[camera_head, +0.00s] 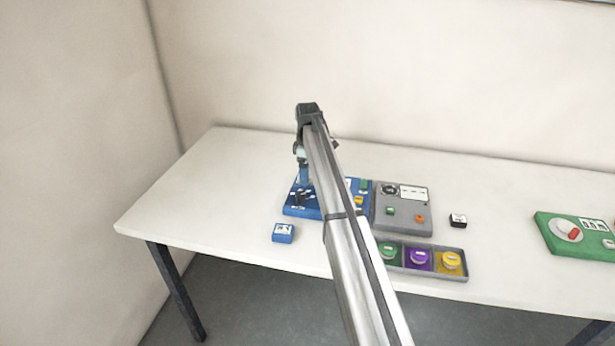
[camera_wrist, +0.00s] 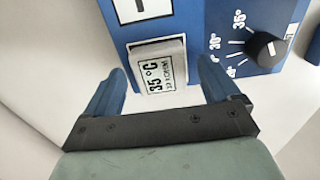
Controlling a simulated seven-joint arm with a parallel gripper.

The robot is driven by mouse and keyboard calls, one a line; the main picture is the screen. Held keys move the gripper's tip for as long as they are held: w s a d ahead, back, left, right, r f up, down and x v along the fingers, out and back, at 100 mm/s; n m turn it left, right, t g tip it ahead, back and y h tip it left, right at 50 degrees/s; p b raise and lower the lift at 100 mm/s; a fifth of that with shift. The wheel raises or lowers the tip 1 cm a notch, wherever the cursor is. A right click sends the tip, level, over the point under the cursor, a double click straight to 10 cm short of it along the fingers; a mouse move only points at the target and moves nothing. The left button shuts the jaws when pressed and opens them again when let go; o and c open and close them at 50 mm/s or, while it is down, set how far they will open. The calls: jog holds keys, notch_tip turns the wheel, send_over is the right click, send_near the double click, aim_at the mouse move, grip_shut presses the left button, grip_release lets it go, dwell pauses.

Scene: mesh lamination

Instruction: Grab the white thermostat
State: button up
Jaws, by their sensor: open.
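A small white block (camera_wrist: 158,72) with a "35 °C" label, which looks like the white thermostat, shows in the wrist view at the edge of a blue panel (camera_wrist: 195,22). My gripper (camera_wrist: 163,72) is open, with one blue finger to each side of the block and visible gaps between. Whether the fingers are level with the block in depth I cannot tell. In the head view my gripper (camera_head: 304,172) is above the left part of the blue panel (camera_head: 296,211). The white block cannot be made out there behind my arm.
A black dial (camera_wrist: 266,49) stands on the blue panel right of the fingers. A grey panel (camera_head: 402,222), a tray (camera_head: 425,272) of coloured round pieces, a small blue box (camera_head: 283,233), a black box (camera_head: 458,220) and a green board (camera_head: 570,243) lie on the white table (camera_head: 190,215).

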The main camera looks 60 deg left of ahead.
jog(key=shift+c, duration=0.3)
jog(key=c, duration=1.2)
jog(key=shift+r, duration=0.15)
